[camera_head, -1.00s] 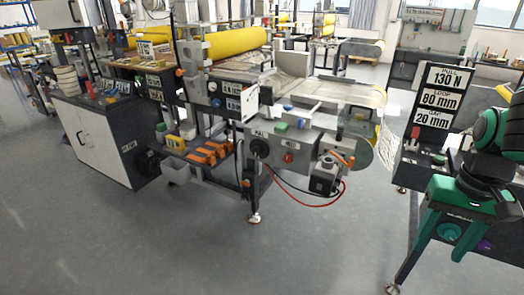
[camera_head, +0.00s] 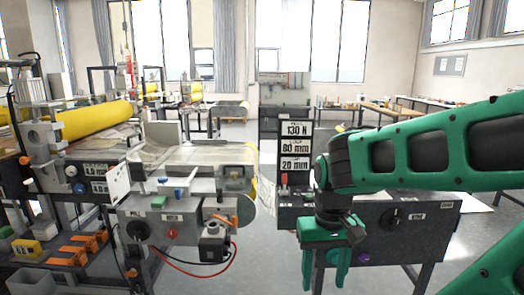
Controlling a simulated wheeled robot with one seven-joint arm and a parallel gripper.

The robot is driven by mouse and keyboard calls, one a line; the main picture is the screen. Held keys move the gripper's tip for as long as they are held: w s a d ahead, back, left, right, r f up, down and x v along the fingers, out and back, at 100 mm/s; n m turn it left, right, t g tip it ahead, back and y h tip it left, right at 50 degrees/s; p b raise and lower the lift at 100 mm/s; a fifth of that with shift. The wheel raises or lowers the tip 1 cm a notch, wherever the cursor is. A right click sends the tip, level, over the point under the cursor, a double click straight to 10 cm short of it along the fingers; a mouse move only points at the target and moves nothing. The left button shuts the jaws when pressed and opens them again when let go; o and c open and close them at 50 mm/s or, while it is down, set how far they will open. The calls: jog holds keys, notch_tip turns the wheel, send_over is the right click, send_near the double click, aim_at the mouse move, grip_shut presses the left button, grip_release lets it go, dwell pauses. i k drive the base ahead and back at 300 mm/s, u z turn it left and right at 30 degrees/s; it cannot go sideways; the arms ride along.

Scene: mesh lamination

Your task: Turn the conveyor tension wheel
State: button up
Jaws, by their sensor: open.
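My gripper (camera_head: 327,272) is green and points down, its two fingers apart with nothing between them. It hangs in front of the dark control bench on the right. A black round knob (camera_head: 137,230) sits on the grey front of the conveyor machine (camera_head: 188,196), left of my gripper and well apart from it. Another black knob (camera_head: 394,218) sits on the front of the dark bench (camera_head: 440,222), right of my gripper. The labels beside both knobs are too small to read, so I cannot tell which one is the tension wheel.
A sign panel (camera_head: 296,147) reading 130 N, 80 mm and 20 mm stands behind my gripper. A red button (camera_head: 172,234) and a small black box with red cable (camera_head: 212,243) are on the conveyor front. Grey floor (camera_head: 262,262) is clear between machine and bench.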

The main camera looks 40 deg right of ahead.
aim_at(139, 230)
jog(key=u, duration=0.05)
jog(key=k, duration=0.6)
jog(key=u, duration=0.6)
jog(key=i, duration=1.45)
jog(key=z, duration=0.1)
